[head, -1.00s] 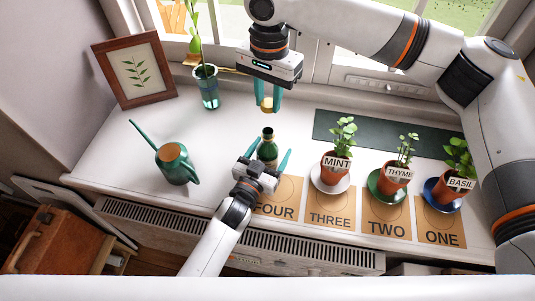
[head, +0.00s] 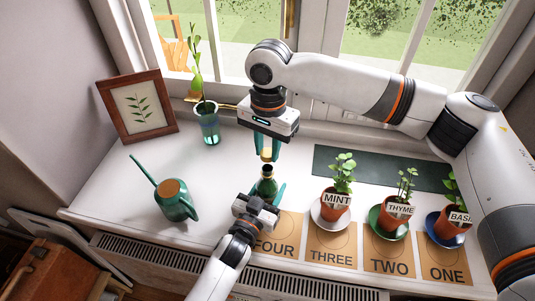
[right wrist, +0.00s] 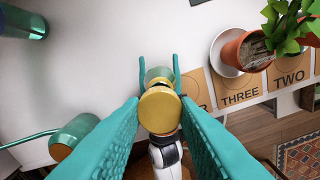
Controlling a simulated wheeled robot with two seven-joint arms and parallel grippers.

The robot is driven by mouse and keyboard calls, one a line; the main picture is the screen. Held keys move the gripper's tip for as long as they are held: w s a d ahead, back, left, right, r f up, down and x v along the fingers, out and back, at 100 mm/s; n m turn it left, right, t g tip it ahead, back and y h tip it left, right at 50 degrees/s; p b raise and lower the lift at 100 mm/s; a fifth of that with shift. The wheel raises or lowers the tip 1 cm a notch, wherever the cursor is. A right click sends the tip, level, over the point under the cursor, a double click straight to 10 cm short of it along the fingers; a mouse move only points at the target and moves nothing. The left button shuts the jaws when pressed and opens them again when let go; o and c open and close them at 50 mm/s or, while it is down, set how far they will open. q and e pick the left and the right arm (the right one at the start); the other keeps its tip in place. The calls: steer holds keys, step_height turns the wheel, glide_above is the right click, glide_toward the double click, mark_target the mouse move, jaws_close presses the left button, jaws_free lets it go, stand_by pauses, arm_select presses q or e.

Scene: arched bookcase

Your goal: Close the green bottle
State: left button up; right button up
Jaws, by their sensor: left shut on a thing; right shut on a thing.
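The green bottle (head: 267,184) stands upright over the windowsill, its open neck pointing up. My left gripper (head: 267,188) is shut around the bottle's body from the front, one teal finger on each side. My right gripper (head: 267,158) points down above it and is shut on a gold cap (head: 266,154). The cap is just above the bottle's mouth; a small gap seems to show in the head view. In the right wrist view the cap (right wrist: 160,110) sits between my fingers and hides part of the bottle (right wrist: 158,75).
A green watering can (head: 174,202) stands to the left, and a glass vase (head: 209,128) with a plant stands behind. To the right are potted herbs, with mint (head: 335,205) nearest, and numbered cards (head: 330,250). A picture frame (head: 137,107) leans at the back left.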

mark_target(268, 152)
steer(key=shift+f, duration=0.8)
steer(key=shift+s+f, duration=0.1)
steer(key=shift+f, duration=0.75)
steer(key=shift+f, duration=0.6)
steer(key=m, duration=0.7)
steer(key=shift+a, duration=0.1)
steer(key=m, duration=0.6)
